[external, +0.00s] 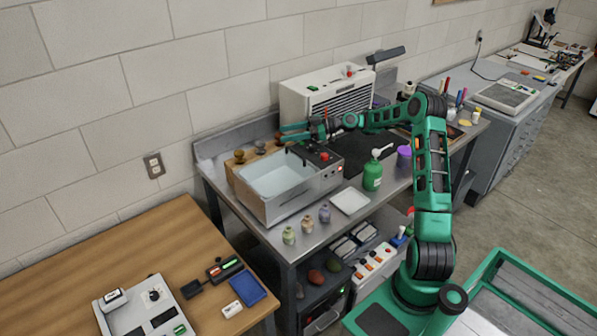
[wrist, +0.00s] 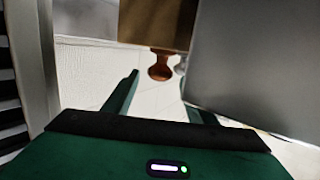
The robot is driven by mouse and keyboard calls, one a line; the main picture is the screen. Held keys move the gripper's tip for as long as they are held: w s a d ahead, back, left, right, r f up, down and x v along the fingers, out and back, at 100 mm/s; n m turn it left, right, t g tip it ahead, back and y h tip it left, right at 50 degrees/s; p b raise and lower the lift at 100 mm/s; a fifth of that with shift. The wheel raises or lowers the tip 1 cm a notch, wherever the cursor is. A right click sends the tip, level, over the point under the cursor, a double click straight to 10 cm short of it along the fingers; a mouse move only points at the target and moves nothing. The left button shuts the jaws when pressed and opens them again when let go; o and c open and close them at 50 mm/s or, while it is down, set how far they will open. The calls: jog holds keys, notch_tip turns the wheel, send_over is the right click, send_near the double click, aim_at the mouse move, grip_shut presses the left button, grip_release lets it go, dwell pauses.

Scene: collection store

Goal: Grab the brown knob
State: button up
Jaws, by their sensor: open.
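The reddish-brown knob (wrist: 160,68) shows in the wrist view, at the end of a wooden block (wrist: 155,22). It lies ahead of my gripper (wrist: 160,80), roughly in line with the gap between the two green fingers, and looks apart from them. In the external view my gripper (external: 283,132) is open and empty above the back of the steel bench. A row of small brown knobs (external: 260,147) stands there on a wooden strip behind the basin. I cannot tell for sure which of these is the one in the wrist view.
A metal basin of liquid (external: 278,178) stands just in front of the knobs. A white vented machine (external: 325,95) is at the back right. A silvery piece (wrist: 180,66) sits beside the brown knob. A large grey surface (wrist: 255,70) fills the right of the wrist view.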

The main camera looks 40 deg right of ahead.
aim_at(279, 133)
jog(key=x, duration=0.3)
jog(key=shift+w+a, duration=0.15)
jog(key=shift+w, duration=0.1)
jog(key=shift+c, duration=0.7)
jog(key=c, duration=1.1)
jog(key=shift+r, duration=0.1)
